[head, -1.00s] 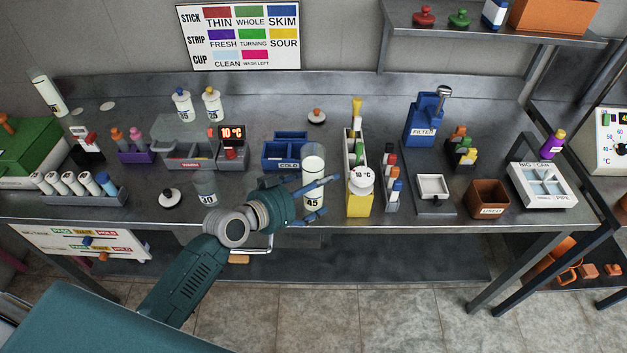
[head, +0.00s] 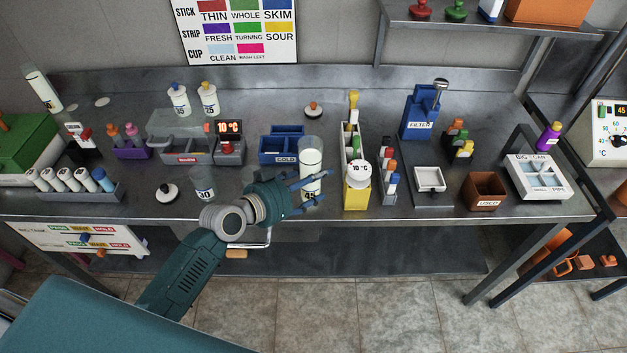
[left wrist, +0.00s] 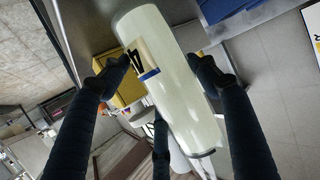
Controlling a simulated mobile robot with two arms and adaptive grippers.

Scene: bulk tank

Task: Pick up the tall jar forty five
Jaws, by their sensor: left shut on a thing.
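The tall clear jar labelled 45 (head: 311,160), with white milk in it, stands upright near the front edge of the steel bench. My left gripper (head: 311,189) reaches in from the left and is shut around its lower part, partly hiding the label. In the left wrist view the jar (left wrist: 172,85) lies between my dark fingers, with its label partly turned aside. I cannot tell whether its base is clear of the bench. My right gripper is not in view.
A jar marked 30 (head: 203,184) stands left of my gripper. A blue COLD box (head: 280,147) sits behind it. The brown USED box (head: 486,192) is farther right.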

